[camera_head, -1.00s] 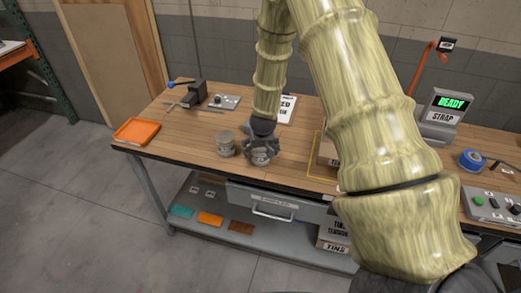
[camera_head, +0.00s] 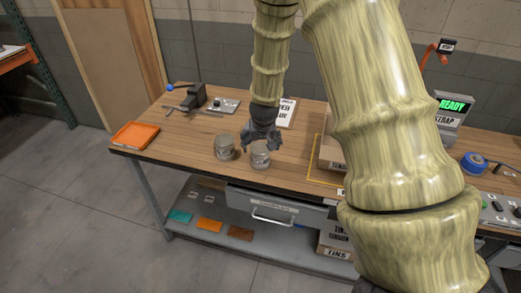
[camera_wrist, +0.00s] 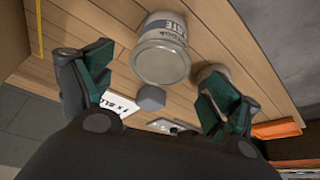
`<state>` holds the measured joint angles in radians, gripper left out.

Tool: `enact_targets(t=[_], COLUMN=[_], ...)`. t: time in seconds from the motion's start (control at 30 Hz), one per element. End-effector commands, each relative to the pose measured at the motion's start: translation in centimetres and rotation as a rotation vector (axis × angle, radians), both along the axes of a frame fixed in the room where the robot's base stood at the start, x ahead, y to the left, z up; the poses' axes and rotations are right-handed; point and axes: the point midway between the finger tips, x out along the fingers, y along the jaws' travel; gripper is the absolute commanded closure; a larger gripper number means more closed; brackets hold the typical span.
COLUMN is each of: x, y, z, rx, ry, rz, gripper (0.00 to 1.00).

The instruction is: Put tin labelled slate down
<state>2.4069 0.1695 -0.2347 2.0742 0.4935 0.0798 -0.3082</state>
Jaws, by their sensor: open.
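The grey tin labelled slate (camera_head: 260,156) stands upright on the wooden bench. In the wrist view it shows large at top centre (camera_wrist: 161,58), with part of its label reading "ATE". My gripper (camera_head: 262,144) is open just above and behind this tin, its fingers clear of it. In the wrist view my gripper (camera_wrist: 155,88) has its two green-padded fingers spread wide with nothing between the tips. A second grey tin (camera_head: 224,148) stands close to the left; in the wrist view it is partly hidden behind the right finger.
An orange tray (camera_head: 135,134) lies at the bench's left end. A black clamp-like tool (camera_head: 196,95) and a printed card (camera_head: 286,113) lie farther back. A box (camera_head: 329,153) in a yellow outline stands to the right. The bench's front edge is close to the tins.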

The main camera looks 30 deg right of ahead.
Motion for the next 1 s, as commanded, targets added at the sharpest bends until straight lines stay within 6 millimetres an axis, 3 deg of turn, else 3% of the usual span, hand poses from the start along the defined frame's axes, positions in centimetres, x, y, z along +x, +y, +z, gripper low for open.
enact_targets(t=[0.4, 1.0], x=[-1.4, -1.6], y=[0.7, 0.7], z=[3.6, 4.1], rx=[0.000, 0.000], ry=[0.000, 0.000], rz=[0.000, 0.000], gripper=[0.11, 0.11])
